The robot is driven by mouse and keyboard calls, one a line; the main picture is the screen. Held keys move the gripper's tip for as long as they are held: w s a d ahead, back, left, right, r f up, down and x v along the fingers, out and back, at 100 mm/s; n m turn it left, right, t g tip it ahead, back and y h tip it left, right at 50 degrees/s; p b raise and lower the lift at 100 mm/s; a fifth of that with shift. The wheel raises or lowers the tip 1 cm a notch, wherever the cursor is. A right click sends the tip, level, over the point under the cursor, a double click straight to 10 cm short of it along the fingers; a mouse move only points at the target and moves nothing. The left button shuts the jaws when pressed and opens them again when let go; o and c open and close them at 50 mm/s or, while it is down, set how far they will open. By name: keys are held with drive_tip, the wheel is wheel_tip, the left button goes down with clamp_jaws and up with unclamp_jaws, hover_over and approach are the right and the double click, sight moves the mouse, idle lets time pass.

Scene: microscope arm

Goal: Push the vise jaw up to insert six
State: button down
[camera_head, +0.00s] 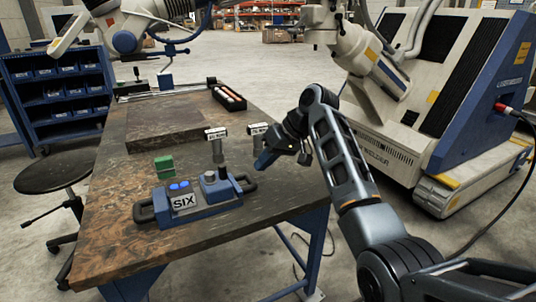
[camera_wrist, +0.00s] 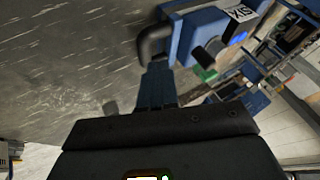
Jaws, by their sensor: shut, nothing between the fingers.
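The blue vise (camera_head: 215,193) with the white "SIX" label (camera_head: 184,201) sits on the workbench, black handles at both ends. It also shows upside down at the top of the wrist view (camera_wrist: 182,40). A grey raised block (camera_head: 209,177) and a dark upright post stand at its right part; I cannot tell which part is the jaw. Blue pieces (camera_head: 180,186) lie by the label. My gripper (camera_head: 262,162) is shut and empty, right of the vise and apart from its right handle in the head view. Its blue fingers (camera_wrist: 156,72) point towards the handle in the wrist view.
A green block (camera_head: 163,165) stands behind the vise. The workbench (camera_head: 120,225) is clear in front and left. A black tray (camera_head: 228,97) lies at the back. A stool (camera_head: 52,175) stands left.

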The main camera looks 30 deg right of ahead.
sight(225, 182)
drive_tip(key=x, duration=0.3)
drive_tip(key=shift+w+a+f, duration=0.1)
drive_tip(key=shift+a+f, duration=0.05)
drive_tip(key=shift+f, duration=0.15)
drive_tip(key=a, duration=0.3)
drive_tip(key=shift+w+a+f, duration=0.1)
drive_tip(key=shift+w+f, duration=0.05)
drive_tip(key=shift+f, duration=0.15)
drive_tip(key=shift+a, duration=0.55)
drive_tip(key=a+p, duration=0.2)
drive_tip(key=a, duration=0.1)
drive_tip(key=shift+a+r, duration=0.1)
drive_tip(key=shift+a, duration=0.15)
